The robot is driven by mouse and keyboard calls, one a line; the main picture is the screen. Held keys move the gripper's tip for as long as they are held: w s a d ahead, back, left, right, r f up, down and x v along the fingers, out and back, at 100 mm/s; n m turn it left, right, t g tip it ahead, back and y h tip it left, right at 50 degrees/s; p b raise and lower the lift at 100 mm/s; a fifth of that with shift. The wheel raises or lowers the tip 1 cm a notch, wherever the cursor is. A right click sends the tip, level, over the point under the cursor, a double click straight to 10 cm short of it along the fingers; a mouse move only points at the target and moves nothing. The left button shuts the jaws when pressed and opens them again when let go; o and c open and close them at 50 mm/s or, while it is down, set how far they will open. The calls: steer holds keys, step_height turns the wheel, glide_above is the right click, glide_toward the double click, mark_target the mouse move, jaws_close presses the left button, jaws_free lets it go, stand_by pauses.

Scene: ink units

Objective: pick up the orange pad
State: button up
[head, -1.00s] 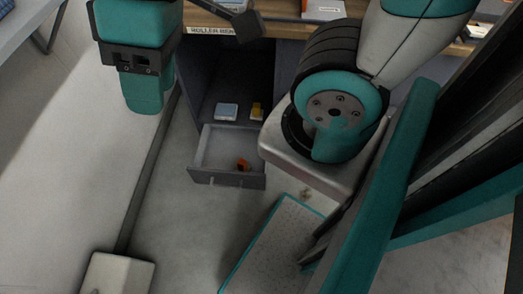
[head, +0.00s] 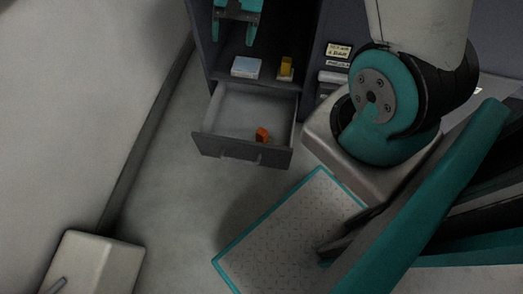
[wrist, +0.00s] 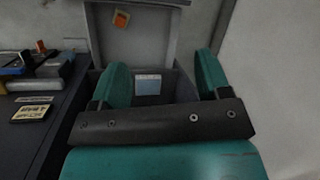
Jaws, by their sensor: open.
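The orange pad (head: 262,134) is a small orange piece with a dark part, lying in the open grey drawer (head: 222,118) toward its front right. In the wrist view, the orange pad (wrist: 121,18) shows near the top, inside the drawer (wrist: 155,38). My gripper (head: 237,32) is at the top of the head view, in front of the cabinet opening above the drawer. In the wrist view, my gripper (wrist: 164,75) has its two teal fingers wide apart with nothing held between them. The pad is apart from the fingers.
A pale blue and white block (head: 246,67) and a yellow item (head: 286,67) sit in the dark cabinet compartment above the drawer. A teal-edged grey platform (head: 290,230) is below right. A pale box (head: 95,265) stands at lower left. The floor left of the drawer is clear.

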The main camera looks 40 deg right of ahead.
steer(key=d+f+m+b, duration=0.2)
steer(key=d+f+b, duration=0.1)
steer(key=f, duration=0.6)
steer(key=d+f+m+b, duration=0.2)
steer(key=d+f+b, duration=0.1)
steer(key=f, duration=0.5)
steer(key=m+b, duration=0.4)
steer(key=b, duration=0.2)
glide_toward(261, 137)
steer(key=shift+g+y, duration=0.3)
steer(key=f+b, duration=0.6)
steer(key=shift+w+f, duration=0.2)
steer(key=shift+w, duration=0.2)
steer(key=b+x, duration=0.4)
steer(key=x, duration=0.1)
steer(key=shift+w+a+f+b, duration=0.15)
steer(key=shift+a+f+b, duration=0.05)
steer(key=shift+f+b, duration=0.15)
steer(key=shift+r, duration=0.1)
steer(key=shift+c, duration=0.2)
steer(key=c, duration=1.1)
steer(key=shift+o, duration=0.2)
step_height(261, 137, up, 20)
steer(key=p, duration=1)
steer(key=shift+p, duration=0.3)
